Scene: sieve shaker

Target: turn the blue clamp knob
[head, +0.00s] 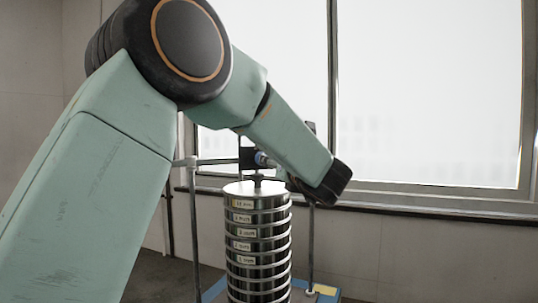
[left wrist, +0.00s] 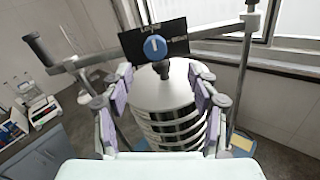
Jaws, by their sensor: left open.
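The blue clamp knob (left wrist: 155,47) is round with a white mark and sits on a black plate (left wrist: 178,38) above the sieve stack. In the head view the knob (head: 261,158) is small and partly hidden beside my left arm. My left gripper (left wrist: 163,75) is open, with its purple-padded fingers spread below and to either side of the knob. Nothing is between the pads, and the gripper is apart from the knob. In the head view the fingers are mostly hidden behind my wrist. My right gripper is in neither view.
The labelled metal sieve stack (head: 258,245) stands under the clamp, with a dark post (left wrist: 164,68) on its lid. A crossbar (left wrist: 90,60) and upright rods (head: 195,230) frame it. A bench with a scale (left wrist: 43,112) and bottles is at left; a window is behind.

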